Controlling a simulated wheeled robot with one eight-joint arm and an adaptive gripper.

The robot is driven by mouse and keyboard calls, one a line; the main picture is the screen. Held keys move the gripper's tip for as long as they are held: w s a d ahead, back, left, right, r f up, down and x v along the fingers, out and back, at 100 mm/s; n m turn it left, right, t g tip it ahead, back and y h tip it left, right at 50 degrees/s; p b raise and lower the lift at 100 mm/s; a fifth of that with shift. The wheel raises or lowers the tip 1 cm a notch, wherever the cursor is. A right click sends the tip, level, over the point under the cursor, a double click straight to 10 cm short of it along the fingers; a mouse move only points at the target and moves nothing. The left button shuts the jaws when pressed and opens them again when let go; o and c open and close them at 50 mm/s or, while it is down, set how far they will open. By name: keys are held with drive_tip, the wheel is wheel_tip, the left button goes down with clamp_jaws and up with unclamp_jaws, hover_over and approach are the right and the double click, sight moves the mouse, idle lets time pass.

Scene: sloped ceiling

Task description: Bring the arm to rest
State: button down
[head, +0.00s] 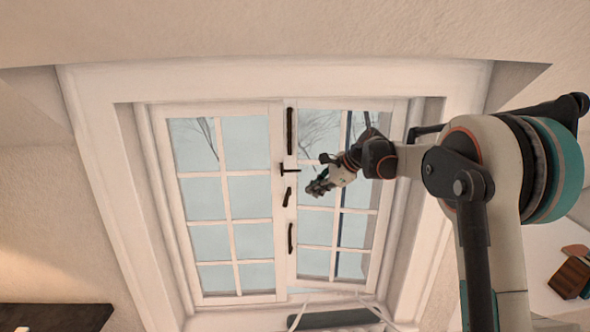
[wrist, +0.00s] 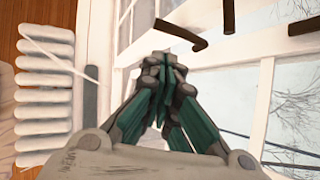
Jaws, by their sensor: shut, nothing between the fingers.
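My gripper (head: 318,187) is in front of the right pane of a white window (head: 280,200) in the head view. My arm reaches in from the right. In the wrist view, my gripper (wrist: 160,62) shows its green and grey fingers brought together, with nothing between them. The dark window handle (head: 289,170) is to the left of my gripper in the head view, with a visible gap. In the wrist view a dark handle (wrist: 181,33) is just beyond the fingertips; I cannot tell the exact distance.
A dark shelf or table top (head: 55,317) is at the lower left. A white surface with a brown wooden block (head: 569,277) is at the lower right. The window frame and sloped ceiling (head: 300,30) surround the arm. A white ribbed object (wrist: 43,95) is at the left of the wrist view.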

drive_tip(key=s+d+r+n+h+b, duration=0.1)
drive_tip(key=s+r+n+h+b, duration=0.2)
drive_tip(key=s, duration=0.9)
drive_tip(key=s+d+n+h+b, duration=0.15)
drive_tip(key=s+n, duration=0.45)
drive_tip(key=s, duration=0.6)
drive_tip(key=s+d+f+n+t+h+b, duration=0.1)
drive_tip(key=s+f+n, duration=0.3)
drive_tip(key=s, duration=0.7)
drive_tip(key=s+d+f+n+t+h+b, duration=0.1)
drive_tip(key=s+d+f+n+b, duration=0.2)
drive_tip(key=s+f, duration=0.5)
drive_tip(key=s+n+b, duration=0.1)
drive_tip(key=s+n, duration=0.1)
drive_tip(key=s, duration=0.2)
drive_tip(key=shift+s+f, duration=0.15)
drive_tip(key=shift+s, duration=0.1)
